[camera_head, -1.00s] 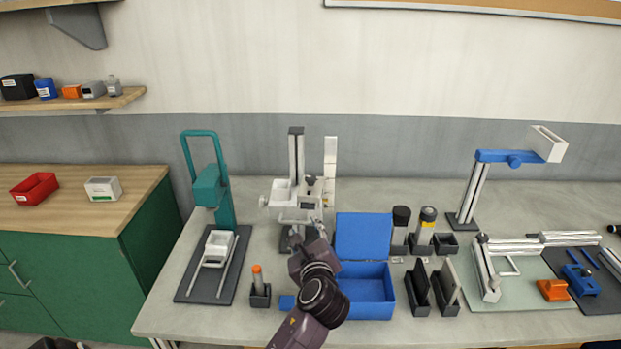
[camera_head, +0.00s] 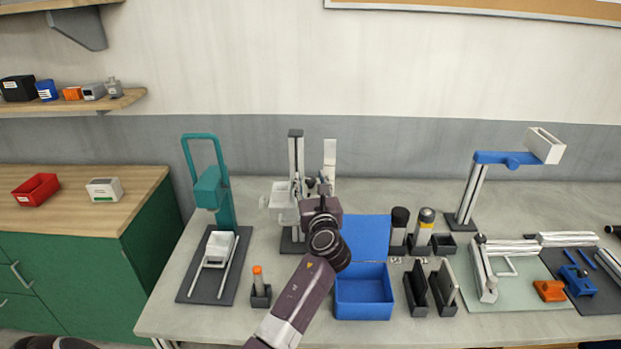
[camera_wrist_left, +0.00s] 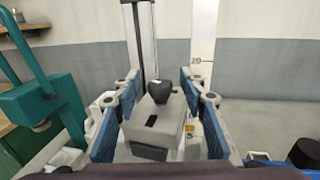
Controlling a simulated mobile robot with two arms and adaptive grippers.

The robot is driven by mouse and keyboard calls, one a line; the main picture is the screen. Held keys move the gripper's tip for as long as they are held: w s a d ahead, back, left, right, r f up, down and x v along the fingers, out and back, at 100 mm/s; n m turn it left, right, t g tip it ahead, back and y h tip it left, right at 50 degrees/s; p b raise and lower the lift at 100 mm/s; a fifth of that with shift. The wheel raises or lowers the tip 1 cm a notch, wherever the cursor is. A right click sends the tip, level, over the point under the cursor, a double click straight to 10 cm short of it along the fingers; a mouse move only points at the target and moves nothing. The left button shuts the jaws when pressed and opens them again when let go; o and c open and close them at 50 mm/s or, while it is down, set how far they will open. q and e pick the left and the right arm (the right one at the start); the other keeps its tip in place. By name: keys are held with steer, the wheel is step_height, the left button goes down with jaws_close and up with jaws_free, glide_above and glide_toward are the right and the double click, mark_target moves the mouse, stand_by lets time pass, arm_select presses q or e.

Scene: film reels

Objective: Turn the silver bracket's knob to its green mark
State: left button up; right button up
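The silver-grey bracket (camera_head: 283,200) is on an upright stand at the back of the bench, left of centre, partly hidden by my arm. In the left wrist view its grey block (camera_wrist_left: 158,125) carries a black knob (camera_wrist_left: 159,91) with a small pale line on top. My left gripper (camera_head: 322,184) is at the stand. In the left wrist view the blue-padded fingers of this gripper (camera_wrist_left: 159,84) are apart, one on each side of the knob and block, with gaps visible. I cannot make out a green mark. My right gripper is out of view.
A teal stand (camera_head: 212,187) is left of the bracket. An open blue box (camera_head: 364,309) is just right of my arm, and an orange-tipped pen holder (camera_head: 260,293) is to its left.

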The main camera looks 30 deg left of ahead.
arm_select(q)
steer(key=shift+w+a, duration=0.1)
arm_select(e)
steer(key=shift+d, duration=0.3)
